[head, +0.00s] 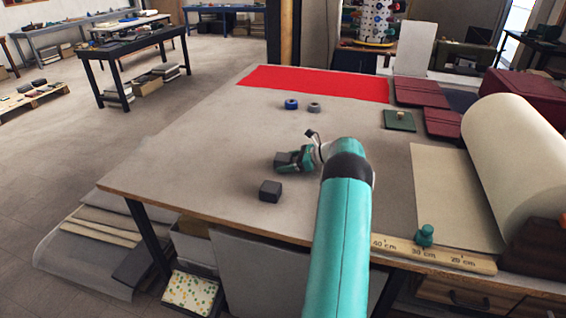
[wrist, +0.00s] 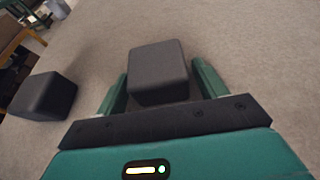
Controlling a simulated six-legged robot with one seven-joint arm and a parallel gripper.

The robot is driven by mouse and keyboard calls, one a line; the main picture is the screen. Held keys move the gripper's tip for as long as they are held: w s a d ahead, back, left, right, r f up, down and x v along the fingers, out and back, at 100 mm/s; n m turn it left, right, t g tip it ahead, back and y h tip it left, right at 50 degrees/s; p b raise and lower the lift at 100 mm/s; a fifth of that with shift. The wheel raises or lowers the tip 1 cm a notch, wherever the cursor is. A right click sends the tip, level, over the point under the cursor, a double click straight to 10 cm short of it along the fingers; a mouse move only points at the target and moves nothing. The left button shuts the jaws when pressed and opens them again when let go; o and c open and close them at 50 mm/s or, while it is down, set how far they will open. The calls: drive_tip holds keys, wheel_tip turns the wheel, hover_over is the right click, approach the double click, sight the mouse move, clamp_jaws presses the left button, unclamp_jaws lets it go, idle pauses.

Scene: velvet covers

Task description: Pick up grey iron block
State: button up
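Two dark grey blocks are on the table (head: 215,165). One block (head: 283,158) is at my gripper (head: 286,161); in the wrist view this block (wrist: 158,72) lies between the two green fingertips. The fingers stand apart on either side of it, with a narrow gap showing at the right finger; contact on the left is unclear. My gripper also shows in the wrist view (wrist: 160,85). The other block (head: 270,190) sits closer to the table's front edge, and shows at the left in the wrist view (wrist: 44,96). Which block is iron cannot be told by looks.
A blue ring (head: 291,104) and a grey ring (head: 314,107) lie farther back, before a red cloth (head: 315,83). A green piece with a knob (head: 400,120), a large cream roll (head: 515,150) and a wooden ruler (head: 435,253) are at the right. The table's left is clear.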

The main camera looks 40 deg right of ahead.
drive_tip(key=c, duration=1.4)
drive_tip(key=shift+r, duration=0.15)
clamp_jaws()
